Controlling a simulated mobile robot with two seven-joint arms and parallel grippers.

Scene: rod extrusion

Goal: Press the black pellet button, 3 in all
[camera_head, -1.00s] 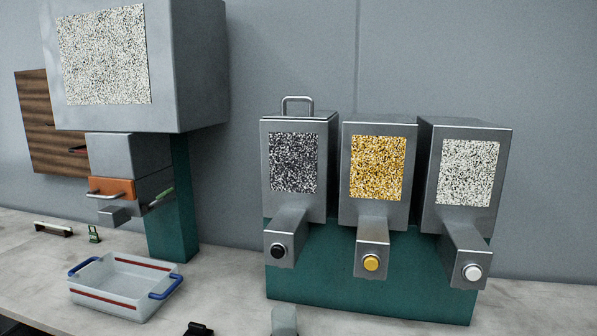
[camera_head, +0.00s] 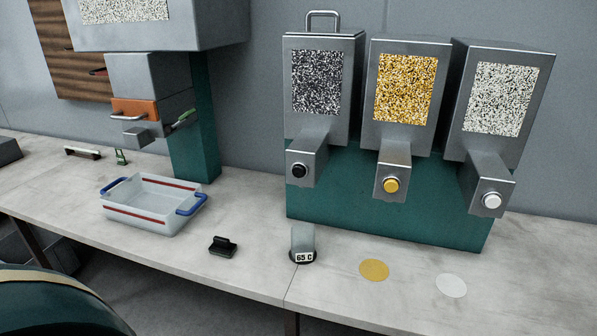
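The black pellet button (camera_head: 299,171) is a round black knob on the end of a grey spout. The spout belongs to the left dispenser (camera_head: 318,88), which has a panel of dark speckled pellets and a handle on top. A grey cup (camera_head: 303,241) marked "65 C" stands on the table below this spout. The yellow button (camera_head: 391,185) and the white button (camera_head: 491,201) sit on the two dispensers to its right. Neither of my grippers is in view.
A clear tray (camera_head: 150,207) with blue handles stands left of the cup, and a small black block (camera_head: 222,246) lies between them. A yellow disc (camera_head: 374,270) and a white disc (camera_head: 451,285) lie flat on the table (camera_head: 330,300). A large grey machine (camera_head: 160,60) stands behind the tray.

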